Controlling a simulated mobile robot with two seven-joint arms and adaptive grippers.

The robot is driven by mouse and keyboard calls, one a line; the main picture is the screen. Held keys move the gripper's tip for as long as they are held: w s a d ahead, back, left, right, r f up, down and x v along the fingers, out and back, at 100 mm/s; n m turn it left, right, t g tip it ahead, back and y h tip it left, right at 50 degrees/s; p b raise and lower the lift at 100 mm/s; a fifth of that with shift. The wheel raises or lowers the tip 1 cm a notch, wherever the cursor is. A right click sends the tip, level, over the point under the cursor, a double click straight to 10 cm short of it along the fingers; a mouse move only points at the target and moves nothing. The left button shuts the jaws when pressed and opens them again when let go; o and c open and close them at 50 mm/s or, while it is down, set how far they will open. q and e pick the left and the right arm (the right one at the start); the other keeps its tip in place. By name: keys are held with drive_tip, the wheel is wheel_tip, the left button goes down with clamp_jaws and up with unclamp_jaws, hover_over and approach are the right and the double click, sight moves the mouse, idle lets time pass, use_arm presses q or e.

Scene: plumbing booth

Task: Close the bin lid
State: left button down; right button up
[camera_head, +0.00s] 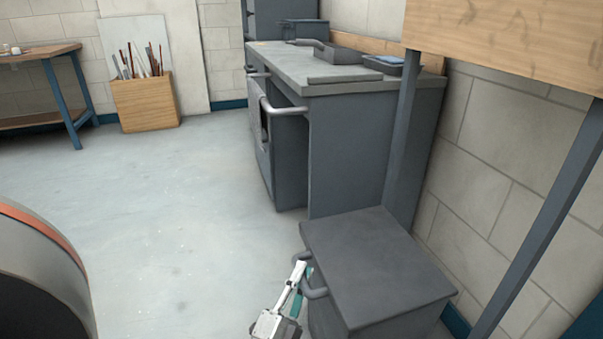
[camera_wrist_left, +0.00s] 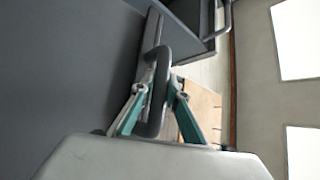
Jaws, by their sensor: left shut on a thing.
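The dark grey bin (camera_head: 320,318) stands low at the bottom right of the head view, beside the workbench. Its flat lid (camera_head: 375,262) lies over the top and looks about level; I cannot make out any gap under it. A bar handle (camera_head: 317,293) sticks out at the lid's left edge. My left gripper (camera_head: 301,278) is shut on this handle. In the left wrist view, the handle (camera_wrist_left: 157,92) runs between the green-and-grey fingers (camera_wrist_left: 158,95), and the lid (camera_wrist_left: 65,60) fills the left side. My right gripper is not in view.
A grey workbench (camera_head: 320,72) with handled fronts and trays stands behind the bin. A wooden shelf (camera_head: 510,40) on dark posts rises at the right, close to the bin. A wooden box of rods (camera_head: 146,103) stands far back.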

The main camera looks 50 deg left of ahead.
use_arm(q)
drive_tip(key=c, duration=2)
unclamp_jaws()
drive_tip(key=shift+s+a+f, duration=0.1)
drive_tip(key=shift+f, duration=0.35)
drive_tip(key=shift+o, duration=0.2)
drive_tip(key=shift+r, duration=0.15)
drive_tip(key=v, duration=1.2)
